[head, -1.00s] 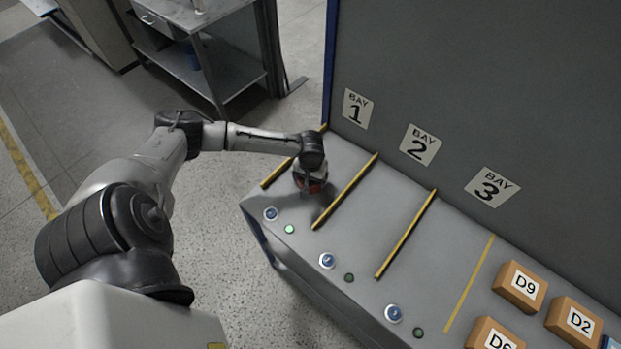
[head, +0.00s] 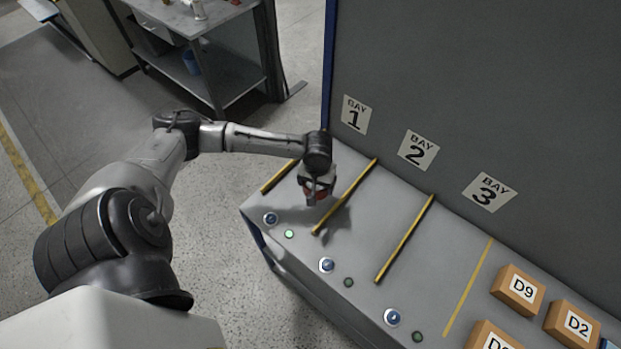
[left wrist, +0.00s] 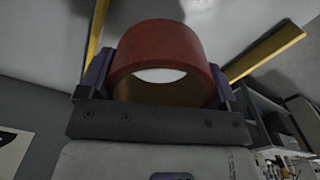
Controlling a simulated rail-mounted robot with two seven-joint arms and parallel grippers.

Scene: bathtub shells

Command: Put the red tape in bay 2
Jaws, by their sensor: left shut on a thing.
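The red tape (left wrist: 170,45) is a thick roll held between the fingers of my left gripper (left wrist: 165,85) in the left wrist view. In the head view the left gripper (head: 317,190) is over the bay 1 side of the bench, close to the yellow divider (head: 345,197) between bay 1 and bay 2. Only a little of the red tape (head: 320,193) shows there, and it appears raised above the surface. The bay 2 sign (head: 418,150) is on the grey back panel. The bench floor of bay 2 (head: 385,205) is bare. My right gripper is not in view.
Another yellow divider (head: 405,238) separates bay 2 from bay 3. Buttons and lights, such as a blue button (head: 327,265), line the front edge. Boxes marked D9 (head: 518,290) and D2 (head: 572,324) stand at the right. Bay 3's surface is clear.

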